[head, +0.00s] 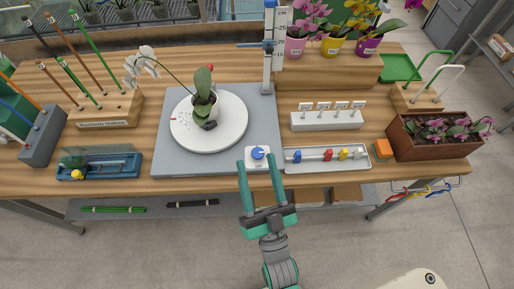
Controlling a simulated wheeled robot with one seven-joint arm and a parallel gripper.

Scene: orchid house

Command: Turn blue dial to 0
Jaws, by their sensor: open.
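The blue dial (258,153) sits on a small white box (266,165) at the front edge of the grey board. A pale pointer mark shows on the dial, but its setting and the numbers are too small to read. My gripper (259,165) is open, with its teal and dark fingers pointing toward the box from the front. In the picture one fingertip lies left of the box and the other right of it. I cannot tell whether the fingers touch the box or hover above it. Nothing is between the fingers except the dial box behind them.
A white turntable (232,134) with a potted orchid stands behind on the grey board (178,162). A height gauge (268,60) rises at the board's back right. A tray (330,168) with coloured clips lies close right of the dial. A blue tray (98,170) is at left.

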